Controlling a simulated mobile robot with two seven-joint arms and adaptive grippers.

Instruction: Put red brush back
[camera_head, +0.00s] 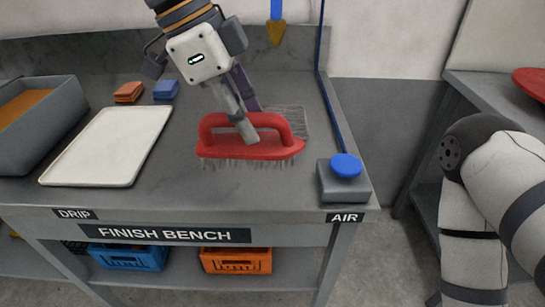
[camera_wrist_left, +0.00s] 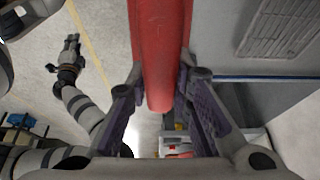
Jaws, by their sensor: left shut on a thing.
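The red brush (camera_head: 265,150) has a looped handle and pale bristles facing down. It is level over the front part of the finish bench (camera_head: 190,195); I cannot tell whether the bristles touch the top. My left gripper (camera_head: 248,132) is shut on the handle from above. In the left wrist view the red handle (camera_wrist_left: 160,60) lies between the purple fingers (camera_wrist_left: 162,112). The wire grate (camera_head: 288,122) lies flat just behind the brush, partly hidden by it. My right gripper (camera_wrist_left: 72,45) shows small in the left wrist view, away from the bench; its jaw state is unclear.
A white tray (camera_head: 108,146) and grey bin (camera_head: 38,125) stand left. Orange (camera_head: 128,92) and blue (camera_head: 166,89) pads sit at the back. A grey box with a blue button (camera_head: 345,166) is at the right front corner. Blue (camera_head: 130,258) and orange (camera_head: 236,262) crates are below.

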